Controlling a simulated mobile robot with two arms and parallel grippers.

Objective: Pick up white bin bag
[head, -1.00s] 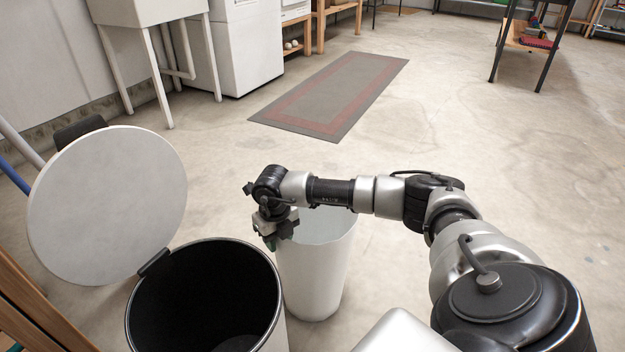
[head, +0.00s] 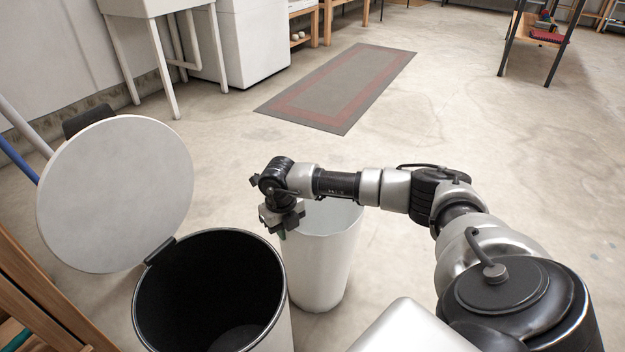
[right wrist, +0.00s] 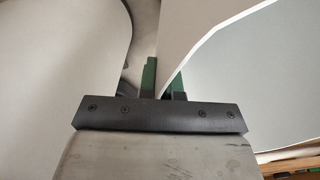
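The white bin bag (head: 325,262) is a tall, open-topped, stiff-looking white cylinder standing upright on the floor in the head view. My right gripper (head: 284,228) points down at the left side of its rim. In the right wrist view, the bag's thin white wall (right wrist: 215,30) runs between the two green fingers of the gripper (right wrist: 164,80). The fingers are close together and look shut on the wall; the right finger is partly hidden behind it. My left gripper is not in view.
A round bin (head: 292,335) with a black inside stands just left of the bag, its white lid (head: 115,195) tilted open. A wooden shelf (head: 35,300) is at the left edge. A grey and red mat (head: 340,85) and clear floor lie beyond.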

